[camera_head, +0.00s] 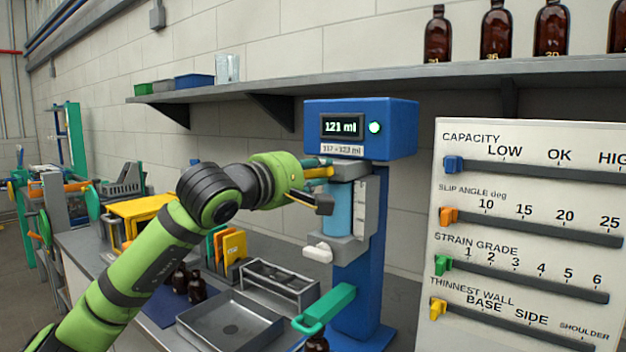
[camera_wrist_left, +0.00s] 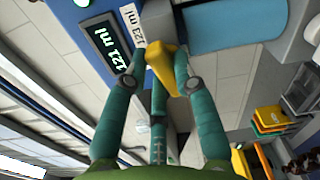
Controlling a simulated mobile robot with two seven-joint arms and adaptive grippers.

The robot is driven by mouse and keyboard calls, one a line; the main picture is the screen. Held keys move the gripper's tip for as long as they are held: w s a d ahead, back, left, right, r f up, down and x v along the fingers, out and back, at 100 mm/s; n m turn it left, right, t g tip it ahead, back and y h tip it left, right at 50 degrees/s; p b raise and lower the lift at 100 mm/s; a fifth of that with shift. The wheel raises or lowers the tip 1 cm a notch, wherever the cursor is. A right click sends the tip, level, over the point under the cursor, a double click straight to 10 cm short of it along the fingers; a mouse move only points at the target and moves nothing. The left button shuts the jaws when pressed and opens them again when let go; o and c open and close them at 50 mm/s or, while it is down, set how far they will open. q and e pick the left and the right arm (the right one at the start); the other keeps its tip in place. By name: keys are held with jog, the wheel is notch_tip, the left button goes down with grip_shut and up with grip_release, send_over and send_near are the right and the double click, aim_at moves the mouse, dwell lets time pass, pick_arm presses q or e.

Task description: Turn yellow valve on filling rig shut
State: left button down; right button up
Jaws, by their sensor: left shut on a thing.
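The blue filling rig (camera_head: 360,125) stands on the bench. Its display (camera_head: 342,126) reads 121 ml and a green lamp glows beside it. The yellow valve (camera_head: 319,172) sits just under the rig's head, at the left of its light-blue cylinder (camera_head: 338,210). My left gripper (camera_head: 317,186) reaches it from the left. The fingers and arm partly cover the valve in the head view. My right gripper is not in view.
A metal tray (camera_head: 231,318), a wire rack (camera_head: 278,285) and small amber bottles (camera_head: 196,289) are on the bench below my left arm. A teal handle (camera_head: 326,308) juts out at the rig's base. A gauge board (camera_head: 530,250) stands at right. A shelf (camera_head: 420,75) holds bottles above.

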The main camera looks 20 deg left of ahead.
pick_arm(q)
jog(key=shift+d+m+b, duration=0.1)
jog(key=shift+m+b, duration=0.25)
jog(key=shift+m, duration=0.75)
jog(key=c, duration=1)
grip_release()
jog(key=shift+s, duration=0.1)
jog(key=v, duration=1.2)
